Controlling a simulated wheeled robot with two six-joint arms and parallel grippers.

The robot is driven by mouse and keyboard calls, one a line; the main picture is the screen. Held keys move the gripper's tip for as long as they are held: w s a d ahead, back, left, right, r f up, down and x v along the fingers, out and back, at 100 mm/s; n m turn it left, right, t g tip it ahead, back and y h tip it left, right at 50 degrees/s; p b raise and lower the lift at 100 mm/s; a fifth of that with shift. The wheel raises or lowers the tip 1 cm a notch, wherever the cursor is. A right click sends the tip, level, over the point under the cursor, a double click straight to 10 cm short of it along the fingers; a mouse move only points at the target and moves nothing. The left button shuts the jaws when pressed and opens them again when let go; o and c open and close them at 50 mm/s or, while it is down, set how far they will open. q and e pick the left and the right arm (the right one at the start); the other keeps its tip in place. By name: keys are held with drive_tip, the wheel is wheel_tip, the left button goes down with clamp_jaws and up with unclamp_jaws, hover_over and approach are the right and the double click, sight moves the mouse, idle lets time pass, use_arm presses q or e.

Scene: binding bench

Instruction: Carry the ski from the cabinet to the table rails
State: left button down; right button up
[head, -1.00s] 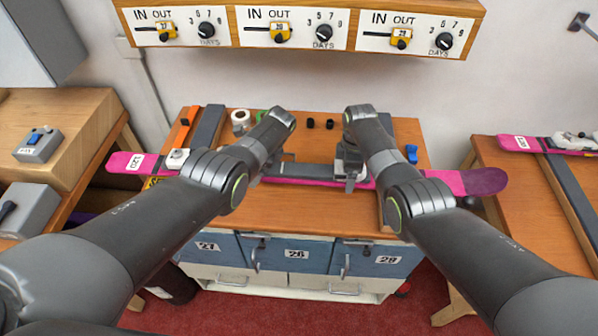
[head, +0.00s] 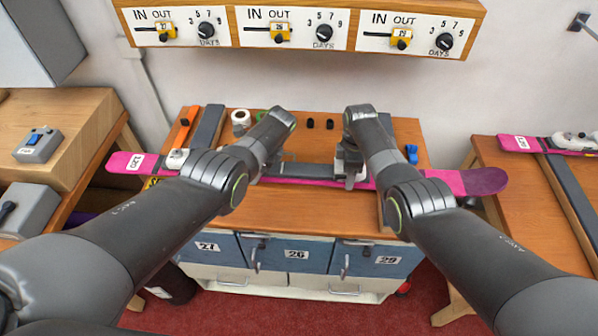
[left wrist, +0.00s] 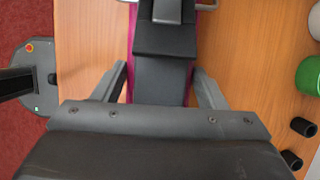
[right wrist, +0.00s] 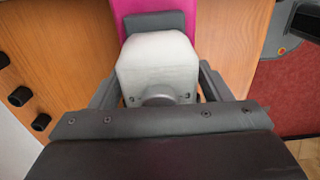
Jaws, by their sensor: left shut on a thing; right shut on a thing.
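The ski (head: 478,182) is pink with a dark middle and a white label near its left end. It lies lengthwise across the middle table, over the dark rails (head: 208,128); I cannot tell whether it touches them. My left gripper (left wrist: 162,85) is shut on the dark middle of the ski (left wrist: 165,75), left of centre. My right gripper (right wrist: 157,85) is shut at the ski (right wrist: 155,8), around a pale grey binding piece (right wrist: 157,60). The right rail (head: 384,128) is partly hidden by my right arm. The cabinet front (head: 295,254) under the table has blue doors numbered 27, 28 and 29.
A white roll (head: 241,119), an orange tool (head: 184,128) and a blue piece (head: 411,153) are on the table. A side bench with a grey switch box (head: 38,145) stands left. Another pink ski (head: 520,143) lies on the right bench. The dial panel (head: 300,28) hangs above.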

use_arm(q)
drive_tip(key=shift+r, duration=0.3)
use_arm(e)
drive_tip(key=shift+w+r, duration=0.1)
drive_tip(key=shift+r, duration=0.15)
